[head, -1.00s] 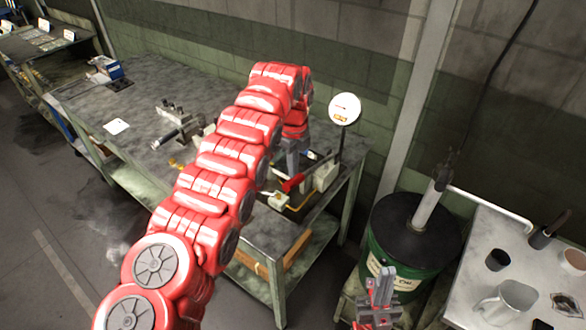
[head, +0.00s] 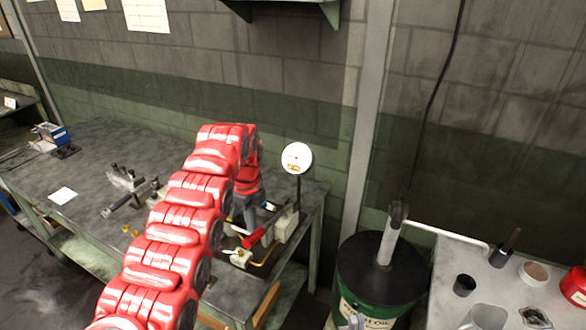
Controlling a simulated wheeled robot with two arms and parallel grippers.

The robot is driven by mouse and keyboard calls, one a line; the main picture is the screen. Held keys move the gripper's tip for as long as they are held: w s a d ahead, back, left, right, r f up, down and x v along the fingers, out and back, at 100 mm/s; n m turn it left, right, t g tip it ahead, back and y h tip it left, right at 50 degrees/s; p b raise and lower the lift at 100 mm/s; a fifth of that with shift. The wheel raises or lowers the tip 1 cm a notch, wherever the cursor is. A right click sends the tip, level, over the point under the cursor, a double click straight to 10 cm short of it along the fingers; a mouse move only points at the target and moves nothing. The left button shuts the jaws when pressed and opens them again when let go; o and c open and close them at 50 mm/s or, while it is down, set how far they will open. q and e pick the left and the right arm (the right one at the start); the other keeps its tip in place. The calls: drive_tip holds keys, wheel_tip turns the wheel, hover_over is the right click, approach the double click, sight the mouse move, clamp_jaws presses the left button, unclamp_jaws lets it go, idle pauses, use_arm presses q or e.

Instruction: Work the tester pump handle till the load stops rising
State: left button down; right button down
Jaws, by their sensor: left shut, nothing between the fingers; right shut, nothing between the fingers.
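The tester pump (head: 286,226) stands at the right end of the workbench. Its round white gauge (head: 297,158) is upright on a thin post, and its reading is too small to make out. A red pump handle (head: 254,238) points down to the left from the pump. My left arm reaches over the bench, and my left gripper (head: 238,218) is low beside the handle, shut with nothing held. The arm partly hides it, and I cannot tell whether it touches the handle.
The workbench (head: 95,160) carries a dark fixture (head: 128,190), a white card (head: 62,195) and a blue box (head: 52,133). A green oil drum (head: 375,290) with an upright pump stands to the right. A pale table (head: 450,270) with cups and a jug is beyond it.

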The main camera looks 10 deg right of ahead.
use_arm(q)
drive_tip(key=shift+r+n, duration=0.25)
drive_tip(key=shift+n, duration=0.05)
wheel_tip(320, 180, up, 6)
drive_tip(key=n+p, duration=0.6)
drive_tip(key=n, duration=1.1)
wheel_tip(320, 180, down, 7)
drive_tip(key=shift+r, duration=0.2)
